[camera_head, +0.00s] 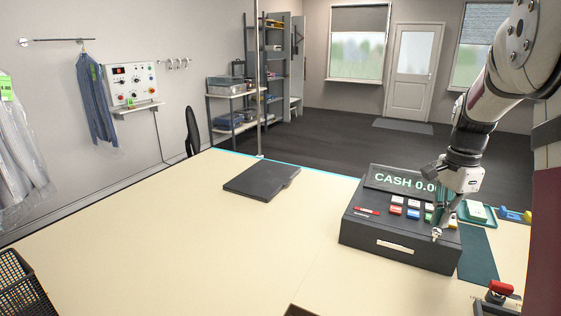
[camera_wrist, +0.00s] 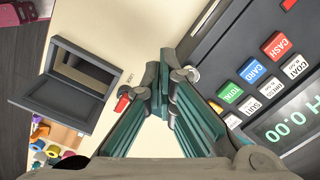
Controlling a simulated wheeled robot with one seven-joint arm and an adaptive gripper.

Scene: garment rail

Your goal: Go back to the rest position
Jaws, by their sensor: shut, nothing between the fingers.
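My gripper (camera_head: 437,234) points down at the front right of the cash register (camera_head: 392,255) in the head view. Its fingers are shut and empty. In the wrist view the gripper (camera_wrist: 166,82) has its green-padded fingers together. The register (camera_wrist: 213,42) is to the right of them there, with its coloured keys and part of its display showing. Whether the fingertips touch the register cannot be told. My arm comes down from the upper right of the head view.
The cream counter (camera_head: 170,240) is mostly clear at left. A dark flat board (camera_head: 262,181) lies on it, and a black basket (camera_head: 22,285) stands at lower left. A red knob (camera_head: 501,287) is at lower right. In the wrist view, a dark open box (camera_wrist: 70,85) is at left.

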